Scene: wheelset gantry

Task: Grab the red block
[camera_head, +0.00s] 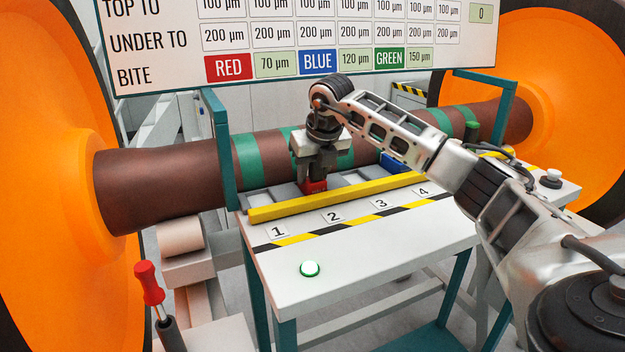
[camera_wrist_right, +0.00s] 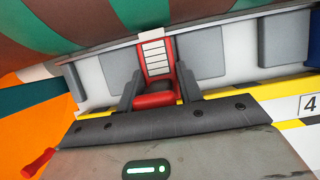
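The red block (camera_head: 315,186) is at the back edge of the white table, behind the yellow bar near label 2. In the right wrist view the red block (camera_wrist_right: 154,88) stands between my fingers, with a white ribbed panel on its upper part. My right gripper (camera_head: 314,177) points down over it from above. In the wrist view the two dark fingers of the right gripper (camera_wrist_right: 159,85) flank the block closely, with no clear gap on either side, and look shut on it. The block's lower part is hidden. My left gripper is not in view.
The brown axle (camera_head: 190,178) with green bands runs just behind the table, between two orange wheels (camera_head: 50,190). A yellow bar (camera_head: 335,198) lies along the table. A teal post (camera_head: 219,150) stands left of the gripper. A blue block (camera_head: 392,163) sits to the right.

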